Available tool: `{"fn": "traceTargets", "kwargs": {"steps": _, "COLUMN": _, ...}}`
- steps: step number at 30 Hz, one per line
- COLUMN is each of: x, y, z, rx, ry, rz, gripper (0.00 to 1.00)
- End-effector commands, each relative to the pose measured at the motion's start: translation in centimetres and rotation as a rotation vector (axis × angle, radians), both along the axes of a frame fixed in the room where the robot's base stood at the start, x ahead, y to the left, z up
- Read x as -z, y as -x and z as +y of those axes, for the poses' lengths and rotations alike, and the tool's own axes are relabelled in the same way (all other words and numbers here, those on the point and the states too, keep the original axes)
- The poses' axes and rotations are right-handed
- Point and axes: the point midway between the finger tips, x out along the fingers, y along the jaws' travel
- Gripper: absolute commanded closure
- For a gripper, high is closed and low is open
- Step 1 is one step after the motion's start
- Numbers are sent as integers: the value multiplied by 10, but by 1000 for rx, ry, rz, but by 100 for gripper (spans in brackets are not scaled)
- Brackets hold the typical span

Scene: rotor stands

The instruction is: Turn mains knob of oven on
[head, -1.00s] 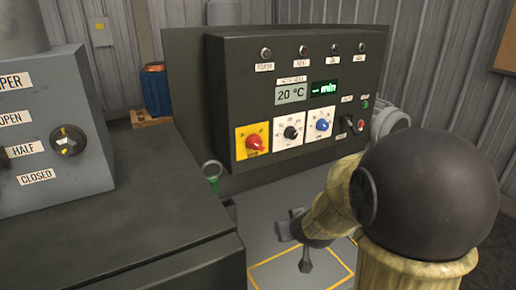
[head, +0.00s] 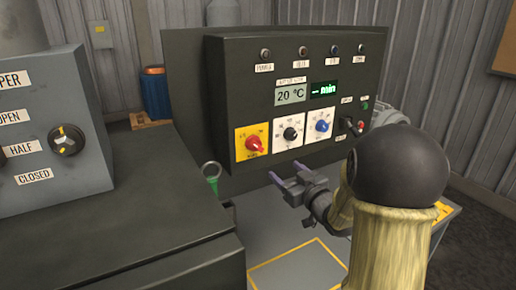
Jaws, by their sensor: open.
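The oven's control panel (head: 222,120) is a dark box in the middle of the head view. Its mains knob looks to be the red knob (head: 254,145) on the yellow plate at the lower left; the label is too blurred to read surely. My gripper (head: 272,182) is open and empty, with its two fingers pointing left. It is below and to the right of the red knob and apart from the panel. The display reads 20 °C (head: 291,94), and a green display (head: 323,88) beside it is lit.
A black knob (head: 290,134), a blue knob (head: 322,126) and a small lever switch (head: 349,123) sit right of the red knob. A green-handled tool with a ring (head: 212,170) stands by the dark cabinet (head: 130,225). A grey damper box (head: 50,130) stands at left.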

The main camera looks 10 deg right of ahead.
Motion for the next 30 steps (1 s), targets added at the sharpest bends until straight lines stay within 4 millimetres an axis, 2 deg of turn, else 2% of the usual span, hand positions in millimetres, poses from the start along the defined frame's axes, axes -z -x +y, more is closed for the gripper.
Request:
{"fn": "traceTargets", "kwargs": {"steps": 8, "x": -1, "y": -22, "z": 7, "rx": -2, "ry": 0, "rz": 0, "gripper": 36}}
{"fn": "traceTargets", "kwargs": {"steps": 30, "x": -2, "y": -142, "z": 47, "rx": -1, "ry": 0, "rz": 1, "gripper": 36}}
